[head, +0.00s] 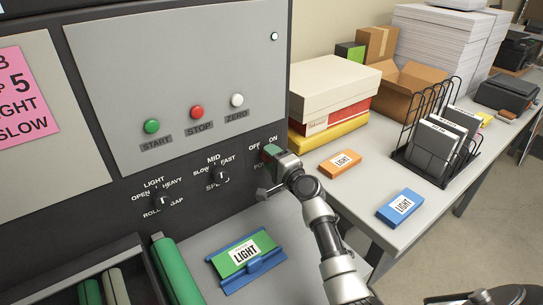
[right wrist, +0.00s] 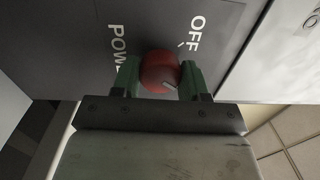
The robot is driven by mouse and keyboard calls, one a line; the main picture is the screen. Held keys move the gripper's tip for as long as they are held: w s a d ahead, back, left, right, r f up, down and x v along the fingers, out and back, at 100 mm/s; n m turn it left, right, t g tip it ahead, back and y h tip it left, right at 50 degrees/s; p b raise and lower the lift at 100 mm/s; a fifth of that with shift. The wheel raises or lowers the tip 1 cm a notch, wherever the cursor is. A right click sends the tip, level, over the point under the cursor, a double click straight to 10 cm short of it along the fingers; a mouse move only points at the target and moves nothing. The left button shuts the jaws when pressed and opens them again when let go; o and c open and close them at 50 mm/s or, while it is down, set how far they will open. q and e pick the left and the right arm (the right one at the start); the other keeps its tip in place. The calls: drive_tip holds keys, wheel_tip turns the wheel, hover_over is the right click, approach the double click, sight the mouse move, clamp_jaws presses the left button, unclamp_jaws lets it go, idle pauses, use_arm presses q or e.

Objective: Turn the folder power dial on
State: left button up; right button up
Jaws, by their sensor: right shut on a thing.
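The folder power dial (right wrist: 160,72) is a round red knob on the dark lower strip of the machine's front panel. In the right wrist view it sits between the two green-tipped fingers of my right gripper (right wrist: 160,80), which is shut on it. A pale mark shows on the knob near its lower right edge. The word OFF is at its upper right and POWER, partly cut off, at its left. In the head view my right gripper (head: 270,153) covers most of the dial, below the OFF and ON labels.
The panel has green START (head: 152,126), red STOP (head: 197,112) and white ZERO (head: 237,100) buttons. Left of my gripper are the speed knob (head: 221,175) and roll gap knob (head: 162,199). An orange block (head: 340,163) and blue block (head: 400,205) lie on the table at right.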

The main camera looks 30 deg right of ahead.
drive_tip(key=shift+m, duration=1)
drive_tip(key=o, duration=0.9)
drive_tip(key=shift+o, duration=0.2)
drive_tip(key=s+d+b, duration=0.1)
drive_tip(key=s, duration=0.9)
drive_tip(key=shift+s+d+f, duration=0.25)
drive_tip(key=shift+s, duration=0.1)
